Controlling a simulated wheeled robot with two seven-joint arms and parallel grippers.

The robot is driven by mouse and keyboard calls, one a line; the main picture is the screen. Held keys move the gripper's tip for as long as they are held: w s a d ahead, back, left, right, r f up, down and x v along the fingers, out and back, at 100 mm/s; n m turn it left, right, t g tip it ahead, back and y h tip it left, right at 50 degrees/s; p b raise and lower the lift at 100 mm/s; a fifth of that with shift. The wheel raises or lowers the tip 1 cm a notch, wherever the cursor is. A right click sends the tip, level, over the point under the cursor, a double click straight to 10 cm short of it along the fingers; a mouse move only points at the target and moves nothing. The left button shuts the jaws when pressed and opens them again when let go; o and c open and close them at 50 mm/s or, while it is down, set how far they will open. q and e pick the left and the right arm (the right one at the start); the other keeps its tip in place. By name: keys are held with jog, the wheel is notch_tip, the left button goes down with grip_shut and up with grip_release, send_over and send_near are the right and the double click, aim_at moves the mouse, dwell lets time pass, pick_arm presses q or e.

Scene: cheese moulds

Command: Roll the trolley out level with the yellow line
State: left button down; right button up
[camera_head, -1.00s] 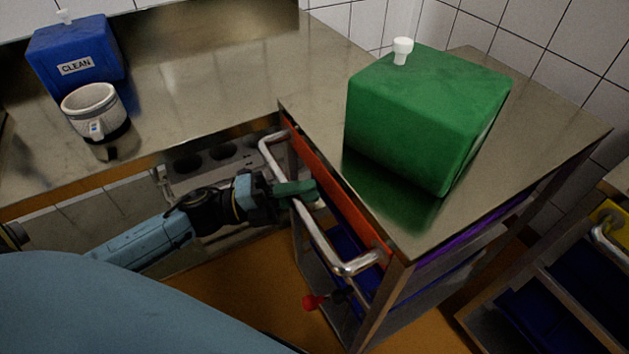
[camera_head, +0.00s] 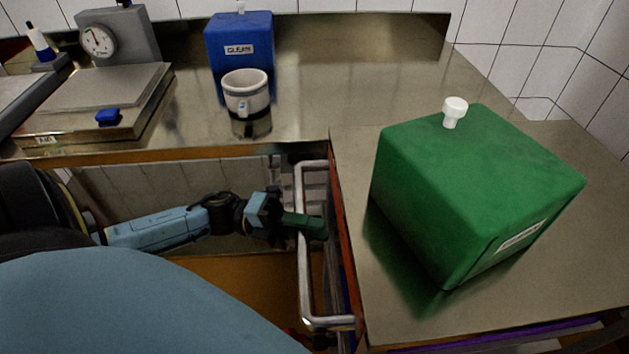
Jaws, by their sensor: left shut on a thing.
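The trolley has a steel top (camera_head: 395,325) and fills the right of the head view. An orange-red strip runs along its left edge. Its bent metal handle (camera_head: 305,285) sticks out from that left side. My left gripper (camera_head: 308,224), with green fingers, is shut on the middle of the handle. A large green box (camera_head: 470,190) with a white knob stands on the trolley top. The trolley's wheels are out of view. No yellow line can be made out on the floor. My right gripper is not in view.
A steel counter (camera_head: 330,90) runs along the back, close to the trolley's far left corner. It carries a blue box (camera_head: 240,38) marked CLEAN, a white cup (camera_head: 246,92), and a scale plate (camera_head: 105,87) with a dial. A strip of orange-brown floor (camera_head: 245,290) shows left of the handle.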

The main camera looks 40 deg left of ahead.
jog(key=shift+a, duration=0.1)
pick_arm(q)
jog(key=c, duration=1.3)
grip_release()
jog(key=shift+s+a, duration=0.1)
jog(key=shift+o, duration=0.2)
jog(key=v, duration=1.3)
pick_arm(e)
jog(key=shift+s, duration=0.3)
